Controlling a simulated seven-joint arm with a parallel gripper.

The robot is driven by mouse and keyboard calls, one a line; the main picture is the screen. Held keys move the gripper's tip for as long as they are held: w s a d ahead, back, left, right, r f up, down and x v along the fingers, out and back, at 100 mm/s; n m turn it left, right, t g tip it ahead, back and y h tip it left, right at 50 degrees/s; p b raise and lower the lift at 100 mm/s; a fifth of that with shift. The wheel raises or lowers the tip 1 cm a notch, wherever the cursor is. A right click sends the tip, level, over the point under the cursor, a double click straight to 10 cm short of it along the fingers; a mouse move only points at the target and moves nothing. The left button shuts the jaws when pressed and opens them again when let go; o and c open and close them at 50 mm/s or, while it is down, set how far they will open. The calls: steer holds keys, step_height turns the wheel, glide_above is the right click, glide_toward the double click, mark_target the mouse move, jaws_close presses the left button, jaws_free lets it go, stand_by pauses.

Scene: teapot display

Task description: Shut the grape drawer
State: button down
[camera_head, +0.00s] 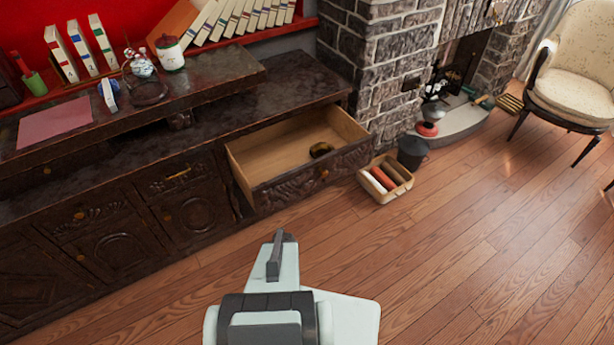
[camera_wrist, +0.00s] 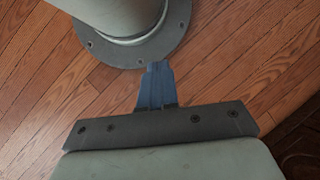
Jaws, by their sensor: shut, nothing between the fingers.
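The open drawer (camera_head: 268,165) has a pale wood inside and a dark carved front with a small knob (camera_head: 324,173). It is pulled well out from the dark cabinet in the head view. A small dark round thing (camera_head: 321,149) lies inside it near the front; I cannot tell whether it is grapes. My gripper (camera_head: 279,240) is shut and empty, in front of the cabinet and apart from the drawer, below it in the picture. The gripper (camera_wrist: 157,78) also shows in the wrist view, above the floor, with no drawer visible there.
A box of rolled things (camera_head: 385,179) and a black bucket (camera_head: 412,153) stand on the floor right of the drawer, close to its front corner. The brick fireplace (camera_head: 385,70) is behind them. The wooden floor (camera_head: 450,250) is clear at the front right.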

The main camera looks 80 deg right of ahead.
steer(key=s+d+r+m+t+h, duration=0.25)
steer(key=s+d+m+t, duration=0.2)
steer(key=d+m, duration=0.25)
steer(key=s+d+r+m+t+h, duration=0.2)
steer(key=s+d+m+t+h, duration=0.15)
steer(key=d+m+t, duration=0.3)
steer(key=s+d+r+m+t+h, duration=0.2)
steer(key=d+r+m+h, duration=1)
steer(key=d+m, duration=0.3)
steer(key=shift+d+r+m+h, duration=0.4)
steer(key=shift+r+m, duration=0.05)
steer(key=shift+w, duration=0.1)
glide_toward(303, 171)
steer(key=x, duration=0.6)
steer(key=shift+w+d+r, duration=0.15)
steer(key=shift+w+d, duration=0.1)
steer(key=shift+w, duration=0.1)
